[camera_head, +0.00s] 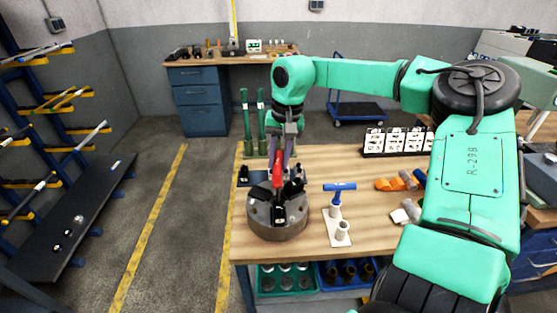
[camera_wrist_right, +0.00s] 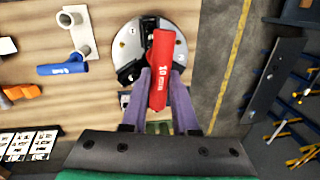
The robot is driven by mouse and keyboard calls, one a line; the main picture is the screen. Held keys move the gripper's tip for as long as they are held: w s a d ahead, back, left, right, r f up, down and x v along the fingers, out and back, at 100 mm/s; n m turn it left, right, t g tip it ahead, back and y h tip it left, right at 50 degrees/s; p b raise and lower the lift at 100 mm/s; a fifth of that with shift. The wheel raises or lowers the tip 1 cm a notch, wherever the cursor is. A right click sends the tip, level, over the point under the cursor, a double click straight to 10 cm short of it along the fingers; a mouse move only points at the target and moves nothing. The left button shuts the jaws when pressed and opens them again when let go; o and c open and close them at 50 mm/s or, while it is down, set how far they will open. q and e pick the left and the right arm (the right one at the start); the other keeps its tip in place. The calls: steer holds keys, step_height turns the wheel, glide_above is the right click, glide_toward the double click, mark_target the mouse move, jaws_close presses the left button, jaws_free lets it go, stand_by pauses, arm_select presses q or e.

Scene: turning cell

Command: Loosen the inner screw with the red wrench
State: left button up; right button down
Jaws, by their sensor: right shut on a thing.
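My right gripper (camera_head: 284,160) is shut on the red wrench (camera_head: 277,170) above the round metal chuck (camera_head: 270,228). In the right wrist view, the red wrench (camera_wrist_right: 162,60) shows its handle with "10" printed on it, between the two purple fingers of the gripper (camera_wrist_right: 159,84). The chuck (camera_wrist_right: 124,48) lies partly behind the wrench there. Black jaws (camera_head: 289,196) stand on the chuck. The wrench's lower end and the inner screw are hidden, so I cannot tell whether they touch. My left gripper is not in view.
A blue-handled wrench (camera_head: 340,187) stands in a pale holder (camera_head: 338,228) right of the chuck. Orange and grey parts (camera_head: 396,182) and a black rack of white inserts (camera_head: 394,141) lie further right. Two green posts (camera_head: 246,120) rise behind the wooden table (camera_head: 320,160).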

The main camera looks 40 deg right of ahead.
steer(key=shift+r+p, duration=1.4)
steer(key=shift+r, duration=0.8)
steer(key=shift+f, duration=0.1)
